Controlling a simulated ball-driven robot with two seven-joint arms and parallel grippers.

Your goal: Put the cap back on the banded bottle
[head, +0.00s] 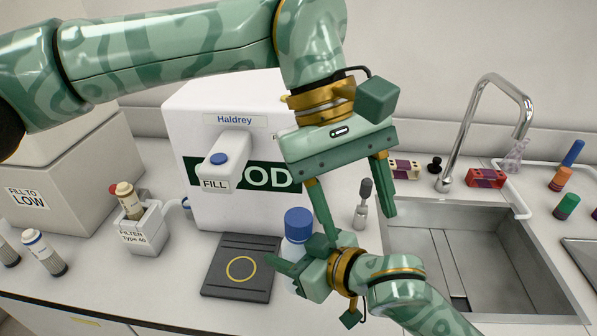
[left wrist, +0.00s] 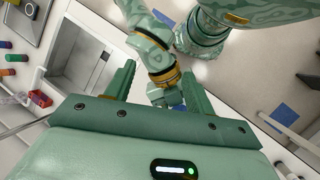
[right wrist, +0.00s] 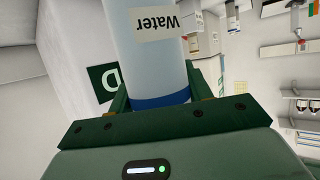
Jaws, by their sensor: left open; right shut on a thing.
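My right gripper (head: 290,268) is shut around a pale, translucent bottle (right wrist: 152,60). The right wrist view shows its "Water" label (right wrist: 155,23) upside down and a blue strip (right wrist: 160,102) near the jaws; I cannot tell whether that strip is a band or the cap's edge. In the head view a blue cap (head: 299,222) shows at the bottle's top, above the right gripper; whether it is seated is unclear. My left gripper (head: 360,227) is open and empty, fingers pointing down, just right of the cap. The right gripper hides much of the bottle.
A white Haldrey dispenser (head: 180,125) stands behind, with a dark pad (head: 225,284) before it. A sink (head: 480,210) with a tall faucet (head: 463,125) lies to the right. A small grey-topped vial (head: 362,205) stands close behind my left fingers. A filter holder (head: 146,240) is at left.

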